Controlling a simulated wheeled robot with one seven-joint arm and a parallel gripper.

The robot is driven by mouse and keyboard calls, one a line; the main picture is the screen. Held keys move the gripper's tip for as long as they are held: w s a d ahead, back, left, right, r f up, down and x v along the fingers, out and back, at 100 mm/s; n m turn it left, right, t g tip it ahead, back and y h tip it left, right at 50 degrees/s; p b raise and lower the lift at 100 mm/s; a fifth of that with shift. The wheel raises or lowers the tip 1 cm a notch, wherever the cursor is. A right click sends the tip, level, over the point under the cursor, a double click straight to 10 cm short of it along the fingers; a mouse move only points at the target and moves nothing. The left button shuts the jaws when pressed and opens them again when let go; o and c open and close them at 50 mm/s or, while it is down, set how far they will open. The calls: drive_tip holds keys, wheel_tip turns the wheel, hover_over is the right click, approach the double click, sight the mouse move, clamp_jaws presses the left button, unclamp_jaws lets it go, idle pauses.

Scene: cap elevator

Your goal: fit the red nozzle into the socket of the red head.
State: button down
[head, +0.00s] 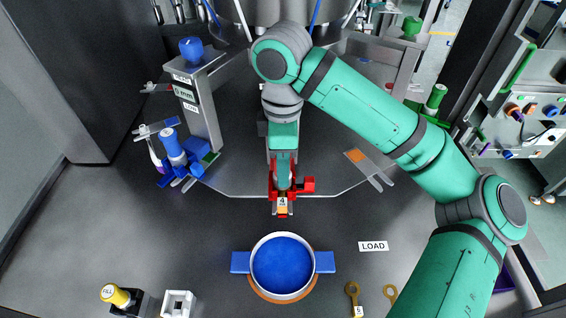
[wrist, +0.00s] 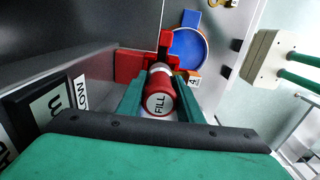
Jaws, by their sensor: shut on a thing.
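My gripper (head: 283,183) reaches down to the red head (head: 306,184), in the middle of the head view. In the wrist view, its two green fingers (wrist: 160,90) are shut on the red nozzle (wrist: 160,103), a red cylinder with a white FILL label on its end. The red head's red parts (wrist: 130,66) show beyond and beside the fingers. The nozzle is at the red head, but its far end and the socket are hidden, so I cannot tell whether it is seated. The gripper hides most of the nozzle in the head view.
A round blue-filled dish (head: 283,262) is in front of the red head. A blue head with its nozzle (head: 172,146) and a post (head: 203,110) stand left. A yellow FILL nozzle (head: 115,295) and white block (head: 178,303) are front left. A green nozzle (head: 435,97) is right.

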idle(0.3)
drive_tip(key=c, duration=1.2)
unclamp_jaws()
drive_tip(key=shift+o, duration=0.2)
drive_tip(key=shift+w+r, duration=0.1)
drive_tip(key=shift+r, duration=3.35)
